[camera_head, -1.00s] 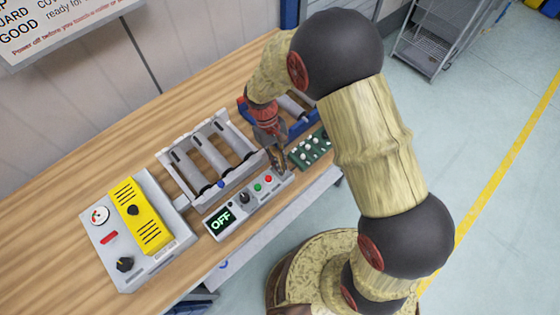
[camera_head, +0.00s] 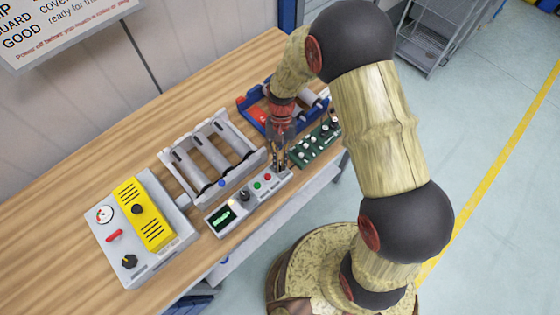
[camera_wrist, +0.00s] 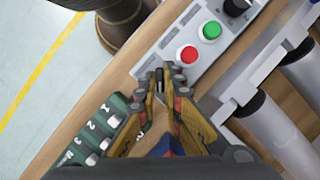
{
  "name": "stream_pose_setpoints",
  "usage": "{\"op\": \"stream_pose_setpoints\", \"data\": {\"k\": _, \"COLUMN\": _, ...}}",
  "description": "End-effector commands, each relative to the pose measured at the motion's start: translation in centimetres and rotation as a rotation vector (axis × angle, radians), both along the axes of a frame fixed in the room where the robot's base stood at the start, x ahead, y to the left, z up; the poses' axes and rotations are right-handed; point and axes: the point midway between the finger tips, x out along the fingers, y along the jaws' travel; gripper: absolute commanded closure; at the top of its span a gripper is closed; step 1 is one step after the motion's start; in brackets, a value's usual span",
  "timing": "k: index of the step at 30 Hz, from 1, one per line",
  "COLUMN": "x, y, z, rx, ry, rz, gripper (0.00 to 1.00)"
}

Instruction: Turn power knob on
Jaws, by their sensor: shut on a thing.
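A narrow grey control box (camera_head: 250,203) lies on the wooden bench. My gripper (camera_wrist: 161,80) points down at the box's right end, beyond the red button. Its fingertips are close together on a small knob (camera_wrist: 158,84) there, which they mostly hide. In the head view my gripper (camera_head: 279,168) stands over that same end.
A grey roller rack (camera_head: 212,158) stands behind the box. A green switch board (camera_head: 316,144) is close to the gripper's right, with a blue tray (camera_head: 252,97) behind. A grey unit with a yellow panel (camera_head: 143,213) stands left. Bare bench (camera_head: 60,215) lies further left.

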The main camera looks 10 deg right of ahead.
Motion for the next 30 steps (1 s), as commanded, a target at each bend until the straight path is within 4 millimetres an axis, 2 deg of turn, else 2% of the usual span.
{"op": "stream_pose_setpoints", "data": {"k": 14, "x": 0.10, "y": 0.01, "z": 0.02, "rx": 0.001, "ry": -0.002, "rz": -0.013, "gripper": 1.00}}
{"op": "stream_pose_setpoints", "data": {"k": 15, "x": 0.10, "y": 0.01, "z": 0.02, "rx": 0.001, "ry": -0.002, "rz": -0.013, "gripper": 0.90}}
{"op": "stream_pose_setpoints", "data": {"k": 23, "x": 0.04, "y": 0.00, "z": 0.02, "rx": 0.000, "ry": -0.001, "rz": -0.012, "gripper": 0.75}}
{"op": "stream_pose_setpoints", "data": {"k": 30, "x": 0.01, "y": 0.00, "z": 0.01, "rx": 0.000, "ry": -0.001, "rz": -0.012, "gripper": 0.73}}
